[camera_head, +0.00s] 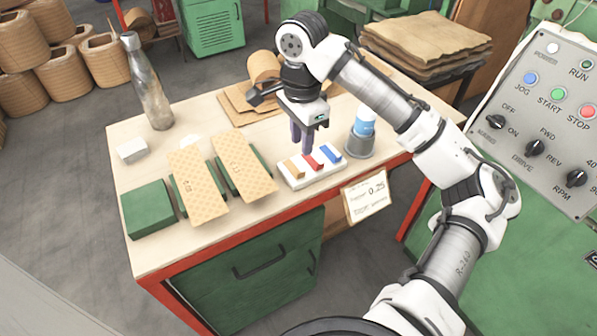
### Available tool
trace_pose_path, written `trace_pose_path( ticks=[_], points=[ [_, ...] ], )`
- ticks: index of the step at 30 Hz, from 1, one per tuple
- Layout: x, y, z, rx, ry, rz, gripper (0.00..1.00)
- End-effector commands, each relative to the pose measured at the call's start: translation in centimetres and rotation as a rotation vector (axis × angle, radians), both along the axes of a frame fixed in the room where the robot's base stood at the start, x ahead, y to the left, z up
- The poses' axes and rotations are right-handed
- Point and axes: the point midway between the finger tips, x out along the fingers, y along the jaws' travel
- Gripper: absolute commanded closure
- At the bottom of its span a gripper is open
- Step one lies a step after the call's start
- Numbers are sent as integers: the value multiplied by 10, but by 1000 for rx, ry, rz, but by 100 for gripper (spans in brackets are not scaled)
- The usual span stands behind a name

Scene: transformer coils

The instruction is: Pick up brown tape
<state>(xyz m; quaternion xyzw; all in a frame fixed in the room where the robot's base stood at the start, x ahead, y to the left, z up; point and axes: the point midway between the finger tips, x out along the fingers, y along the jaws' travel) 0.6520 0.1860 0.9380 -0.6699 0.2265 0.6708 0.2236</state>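A white tray (286,182) near the front edge of the workbench holds three small strips side by side: a brown-orange one (294,169) on the left, a red one (313,162) in the middle and a blue one (331,153) on the right. The brown-orange strip is the closest match to the brown tape. My gripper (304,148) points down just behind the tray, with its tips near the brown-orange and red strips. I see nothing held. Its fingers look close together, but their gap is not clear. Whether the tips touch anything cannot be told.
A grey holder with a blue-topped item (361,131) stands right of the tray. Perforated tan boards (245,165) on green blocks lie left of it. A metal bottle (147,85), a white block (132,151) and a brown roll (264,65) are farther back. A tag (366,197) hangs in front.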

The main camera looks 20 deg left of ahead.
Motion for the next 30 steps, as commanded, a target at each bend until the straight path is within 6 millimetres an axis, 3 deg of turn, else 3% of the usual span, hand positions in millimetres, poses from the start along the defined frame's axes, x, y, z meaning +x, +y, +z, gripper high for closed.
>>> trace_pose_path(
  ticks=[6,14,21,30],
  points=[
    [0,0,-38,1,-1,0,72],
    [1,0,-58,2,-1,1,72],
    [2,-1,-93,2,-1,1,72],
    [2,0,-101,3,-2,3,72]
  ],
)
